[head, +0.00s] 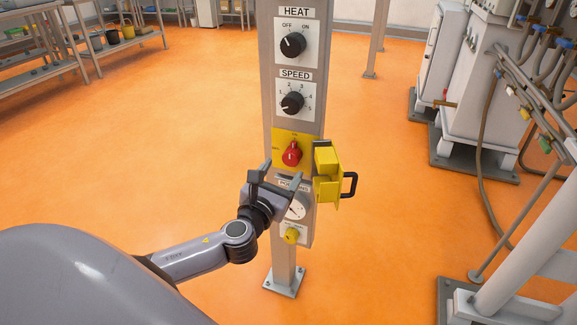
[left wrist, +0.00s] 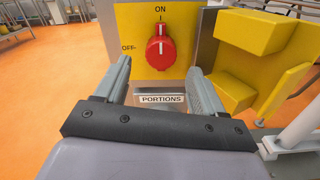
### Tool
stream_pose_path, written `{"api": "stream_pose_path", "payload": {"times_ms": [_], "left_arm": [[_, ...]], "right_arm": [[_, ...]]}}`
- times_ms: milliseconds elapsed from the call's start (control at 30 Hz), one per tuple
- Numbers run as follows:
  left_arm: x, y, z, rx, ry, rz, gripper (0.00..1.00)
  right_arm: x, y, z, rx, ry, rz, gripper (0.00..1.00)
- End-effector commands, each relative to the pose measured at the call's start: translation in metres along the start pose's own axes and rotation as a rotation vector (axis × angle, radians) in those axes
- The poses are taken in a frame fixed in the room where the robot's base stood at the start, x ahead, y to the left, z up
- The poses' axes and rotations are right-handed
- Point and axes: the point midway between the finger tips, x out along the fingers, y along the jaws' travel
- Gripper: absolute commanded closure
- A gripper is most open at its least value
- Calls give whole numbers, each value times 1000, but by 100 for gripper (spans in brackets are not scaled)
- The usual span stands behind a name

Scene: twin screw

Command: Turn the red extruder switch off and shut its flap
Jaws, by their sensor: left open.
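The red switch (head: 291,153) sits on a yellow plate on the grey control post. In the left wrist view the red switch (left wrist: 160,52) has its pointer up at ON, with OFF marked to the left. The yellow flap (head: 327,175) stands open at the right side of the plate, with a black handle (head: 350,185). The flap (left wrist: 260,60) also shows at the right of the left wrist view. My left gripper (head: 280,168) is open and empty, just in front of and below the switch; its fingers (left wrist: 158,85) point toward the plate, one on each side below the knob.
Above the switch are the SPEED knob (head: 292,103) and HEAT knob (head: 293,45). Below are a PORTIONS dial (head: 296,208) and a yellow knob (head: 291,235). Pipes and white machinery (head: 480,75) stand at the right. Orange floor around the post is clear.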

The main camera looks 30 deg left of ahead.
Motion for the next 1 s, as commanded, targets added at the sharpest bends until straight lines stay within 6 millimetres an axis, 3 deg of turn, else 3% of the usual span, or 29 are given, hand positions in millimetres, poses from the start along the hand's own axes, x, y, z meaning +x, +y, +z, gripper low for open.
{"api": "stream_pose_path", "payload": {"times_ms": [333,733,767,900,1000], "left_arm": [[43,0,-1,-4,1,0,31],[50,-1,-1,-6,3,-1,31],[50,0,-1,-6,3,-1,37],[50,0,-1,-6,3,-1,83],[50,0,-1,-6,3,-1,87]], "right_arm": [[5,-1,5,5,2,0,100],[5,0,6,5,2,2,100],[5,0,6,5,2,2,100],[5,0,6,5,2,2,100],[5,0,6,5,2,2,100]]}}
